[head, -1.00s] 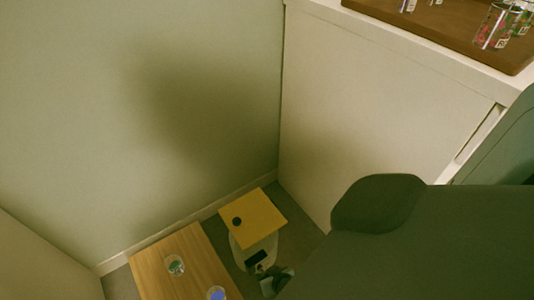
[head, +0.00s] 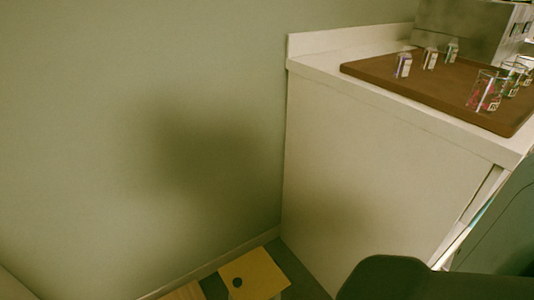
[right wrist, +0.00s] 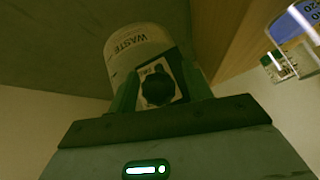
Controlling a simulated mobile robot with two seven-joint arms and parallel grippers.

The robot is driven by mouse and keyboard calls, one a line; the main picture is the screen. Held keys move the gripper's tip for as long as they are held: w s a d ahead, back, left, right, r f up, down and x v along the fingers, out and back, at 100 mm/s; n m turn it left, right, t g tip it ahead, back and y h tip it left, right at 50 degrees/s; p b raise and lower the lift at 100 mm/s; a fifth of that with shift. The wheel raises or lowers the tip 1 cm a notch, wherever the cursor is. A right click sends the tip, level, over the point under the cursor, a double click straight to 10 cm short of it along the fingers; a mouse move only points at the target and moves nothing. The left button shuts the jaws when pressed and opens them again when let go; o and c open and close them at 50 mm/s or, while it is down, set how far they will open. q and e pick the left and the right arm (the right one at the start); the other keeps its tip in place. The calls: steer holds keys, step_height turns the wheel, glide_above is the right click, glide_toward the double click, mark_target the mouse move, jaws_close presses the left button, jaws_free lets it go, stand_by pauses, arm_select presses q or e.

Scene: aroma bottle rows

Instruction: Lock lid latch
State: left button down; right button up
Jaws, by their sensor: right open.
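A white bin (right wrist: 135,42) marked WASTE shows in the right wrist view. My left gripper is in neither view.
A white cabinet (head: 365,185) stands right of the lid. On it is a brown tray (head: 430,88) with several small bottles and glasses. A wooden surface (head: 185,292) lies left of the lid. In the right wrist view, wood (right wrist: 238,40) and clear containers (right wrist: 285,62) show at right.

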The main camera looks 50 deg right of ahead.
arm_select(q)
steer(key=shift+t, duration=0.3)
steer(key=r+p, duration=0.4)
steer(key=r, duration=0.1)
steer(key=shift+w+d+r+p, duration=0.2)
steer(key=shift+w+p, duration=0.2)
arm_select(e)
steer(key=v, duration=0.7)
steer(key=shift+r, duration=0.15)
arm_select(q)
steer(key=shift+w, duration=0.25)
